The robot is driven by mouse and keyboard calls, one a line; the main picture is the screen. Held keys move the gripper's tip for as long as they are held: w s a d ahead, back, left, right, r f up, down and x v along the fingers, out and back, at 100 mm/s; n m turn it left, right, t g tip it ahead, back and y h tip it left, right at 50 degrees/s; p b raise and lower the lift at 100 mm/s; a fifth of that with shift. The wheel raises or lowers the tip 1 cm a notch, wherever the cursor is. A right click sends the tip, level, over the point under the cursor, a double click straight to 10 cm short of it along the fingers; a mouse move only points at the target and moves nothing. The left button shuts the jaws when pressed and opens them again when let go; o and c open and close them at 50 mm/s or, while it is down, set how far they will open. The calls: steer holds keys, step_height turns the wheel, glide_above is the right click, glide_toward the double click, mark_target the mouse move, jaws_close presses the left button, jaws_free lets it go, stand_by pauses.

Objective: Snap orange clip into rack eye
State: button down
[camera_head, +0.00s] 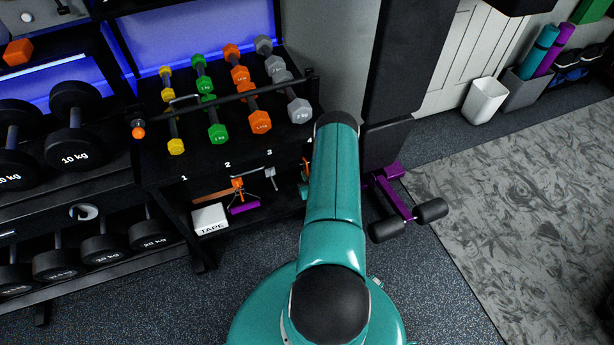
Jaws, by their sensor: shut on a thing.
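My teal arm rises through the middle of the view and hides part of the rack. I cannot make out my gripper. Small orange and teal bits show at the left edge of my arm, below the label 4; I cannot tell what they belong to. An orange clip-like piece (237,185) shows in the lower bay under the label 2, beside thin grey prongs. I cannot tell whether it is the task's clip. The black rack (160,174) carries a rail along its front. No rack eye can be made out clearly.
Yellow, green, orange and grey dumbbells (216,132) lie on the top shelf. A white TAPE box (209,219) and a purple piece (244,207) sit in the lower bay. Heavy black dumbbells (75,108) stand left. A padded bench (388,145) stands right of my arm. Floor is free in front.

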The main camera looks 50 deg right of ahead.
steer(key=c, duration=1.5)
jaws_free()
steer(key=v, duration=1.3)
steer(key=shift+s+a, duration=0.2)
steer(key=shift+s, duration=0.15)
